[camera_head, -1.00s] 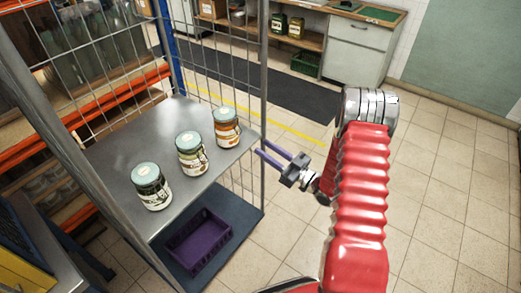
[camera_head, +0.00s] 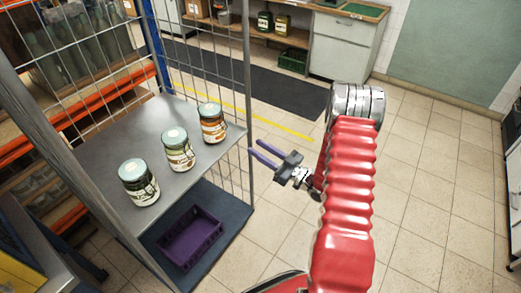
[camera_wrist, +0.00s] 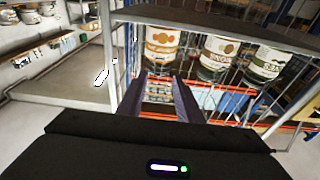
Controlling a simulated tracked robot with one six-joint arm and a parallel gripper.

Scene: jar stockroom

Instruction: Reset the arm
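My gripper (camera_head: 258,150) has two purple fingers held apart with nothing between them, beside the right edge of the cage shelf (camera_head: 110,150). Three lidded jars stand upright in a row on that shelf: one with a dark green label (camera_head: 139,184), a middle one with a cream and brown label (camera_head: 178,150), and one with an orange label (camera_head: 212,123). In the wrist view the open fingers (camera_wrist: 162,88) point towards the cage, and the orange-labelled jar (camera_wrist: 161,45) shows above them. My red arm reaches up at the right of the head view.
A purple crate (camera_head: 191,237) sits on the lower shelf of the wire cage. A grey cabinet (camera_head: 345,48) and a bench with green and yellow tins (camera_head: 282,24) stand at the back. The tiled floor (camera_head: 425,190) to the right is clear.

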